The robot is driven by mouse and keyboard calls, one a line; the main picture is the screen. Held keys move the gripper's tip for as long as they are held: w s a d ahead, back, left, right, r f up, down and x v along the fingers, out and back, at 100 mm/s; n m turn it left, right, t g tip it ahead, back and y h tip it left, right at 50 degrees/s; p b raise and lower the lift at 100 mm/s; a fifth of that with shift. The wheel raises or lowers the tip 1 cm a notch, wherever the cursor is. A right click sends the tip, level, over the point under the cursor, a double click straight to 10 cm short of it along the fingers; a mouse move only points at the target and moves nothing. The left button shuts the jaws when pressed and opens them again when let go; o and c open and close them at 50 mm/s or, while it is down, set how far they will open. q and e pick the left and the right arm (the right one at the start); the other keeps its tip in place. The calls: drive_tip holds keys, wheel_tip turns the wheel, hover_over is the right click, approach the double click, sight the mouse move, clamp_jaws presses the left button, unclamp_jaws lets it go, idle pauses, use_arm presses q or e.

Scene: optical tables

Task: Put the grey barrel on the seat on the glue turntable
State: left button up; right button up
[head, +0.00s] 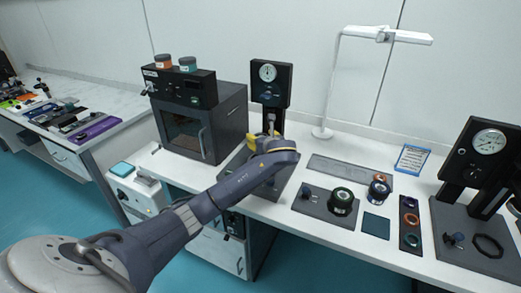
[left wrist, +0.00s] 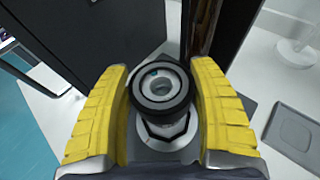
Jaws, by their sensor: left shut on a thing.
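My left gripper (head: 262,139) is at the gauge station at the back, in front of its dark column. In the left wrist view its two yellow fingers (left wrist: 163,100) are shut on the grey barrel (left wrist: 161,88), which has a black rim and a grey, hollow middle. Below the barrel a black hexagonal ring (left wrist: 168,130) and a pale round part show; whether the barrel touches them I cannot tell. A dark plate (head: 318,210) carries a knob and a round green-and-black piece (head: 341,198); I cannot tell whether this is the glue turntable. My right gripper is out of view.
A dark oven (head: 203,125) stands left of the gripper. The gauge (head: 268,72) rises behind it, and a white lamp (head: 335,80) stands to the right. A second gauge station (head: 487,145) is at the far right. A tray of rings (head: 410,225) and a dark pad (head: 376,225) lie between.

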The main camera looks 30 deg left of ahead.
use_arm(q)
drive_tip(key=shift+f, duration=2.4)
drive_tip(key=shift+f, duration=0.1)
drive_tip(key=o, duration=1.3)
drive_tip(key=v, duration=1.2)
